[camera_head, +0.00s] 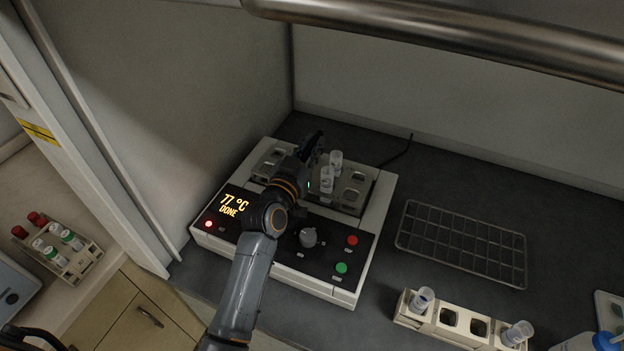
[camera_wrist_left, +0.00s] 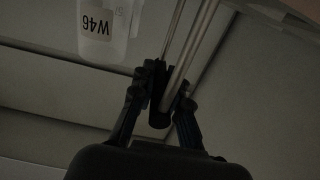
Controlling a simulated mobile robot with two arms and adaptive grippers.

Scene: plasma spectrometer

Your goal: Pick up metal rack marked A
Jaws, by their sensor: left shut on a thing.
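A metal rack (camera_head: 352,191) sits in the heating unit (camera_head: 345,288) and has two white-capped vials (camera_head: 327,179) at its left side. No letter A is readable on it. My left gripper (camera_head: 313,150) is over the unit, next to the vials. In the left wrist view its fingers (camera_wrist_left: 160,98) are shut on a dark grip on thin metal rods, which look like a rack handle (camera_wrist_left: 178,75). Part of the rack is hidden behind my left gripper. My right gripper is not in view.
The heating unit's display (camera_head: 232,204) reads 77 °C DONE. An empty wire rack (camera_head: 460,243) lies on the dark bench to the right. A beige rack (camera_head: 447,333) with vials stands at the front. Another vial rack (camera_head: 75,266) is at far left. A metal bar (camera_head: 430,27) crosses the top.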

